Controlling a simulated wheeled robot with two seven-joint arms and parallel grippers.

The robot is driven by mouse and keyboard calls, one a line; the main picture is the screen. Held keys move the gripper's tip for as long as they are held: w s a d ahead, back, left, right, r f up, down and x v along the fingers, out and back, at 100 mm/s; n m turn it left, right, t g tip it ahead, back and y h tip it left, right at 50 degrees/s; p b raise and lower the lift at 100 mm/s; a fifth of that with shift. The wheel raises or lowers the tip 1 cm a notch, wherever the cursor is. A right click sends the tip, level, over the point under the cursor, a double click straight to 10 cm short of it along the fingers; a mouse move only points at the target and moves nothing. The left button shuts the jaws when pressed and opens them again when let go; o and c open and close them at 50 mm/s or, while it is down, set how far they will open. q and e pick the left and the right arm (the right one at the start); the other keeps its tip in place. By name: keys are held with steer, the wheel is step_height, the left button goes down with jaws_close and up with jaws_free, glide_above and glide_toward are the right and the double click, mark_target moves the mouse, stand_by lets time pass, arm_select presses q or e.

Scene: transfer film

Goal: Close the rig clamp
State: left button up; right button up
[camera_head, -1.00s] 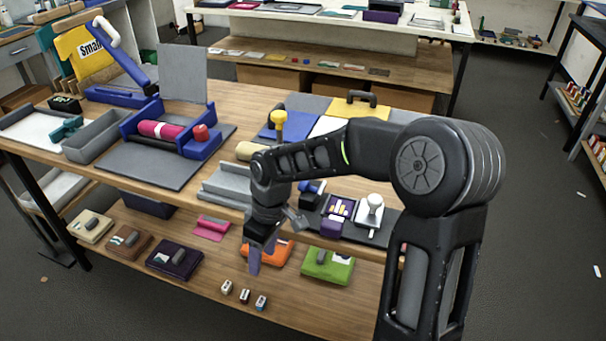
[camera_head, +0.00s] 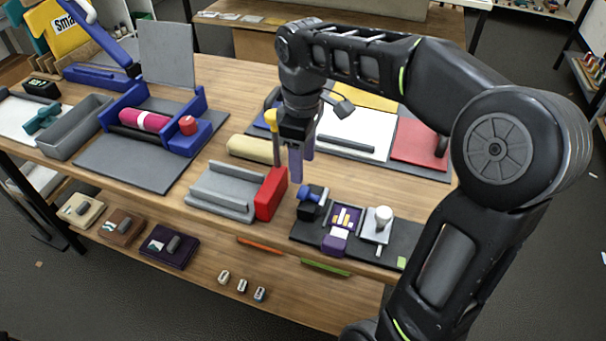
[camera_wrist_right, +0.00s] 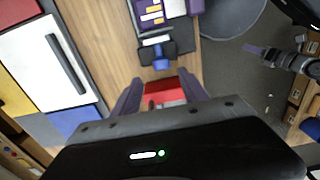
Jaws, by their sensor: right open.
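The grey stepped rig (camera_head: 222,190) lies near the front edge of the table, with a red block (camera_head: 270,193) at its right end. My right gripper (camera_head: 300,168) points down, open and empty, above and slightly right of the red block. In the right wrist view, the red block (camera_wrist_right: 165,93) shows between the two purple fingers. I cannot tell whether they touch the handle. My left gripper is not in view.
A small blue-and-black tool (camera_head: 312,196), a purple tray (camera_head: 346,216) and a white-knobbed piece (camera_head: 377,224) stand right of the rig on a dark mat. A cream roll (camera_head: 250,149) lies behind the rig. A blue roller frame (camera_head: 190,137) stands to the left.

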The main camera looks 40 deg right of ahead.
mark_target(303, 187)
steer(key=shift+s+a+r, duration=0.1)
steer(key=shift+s+a, duration=0.05)
steer(key=shift+s, duration=0.1)
steer(key=shift+w+f, duration=0.15)
steer(key=shift+f, duration=0.15)
step_height(303, 187, down, 7)
steer(key=shift+f+p, duration=0.15)
steer(key=shift+p, duration=0.2)
steer(key=shift+c, duration=0.4)
jaws_close()
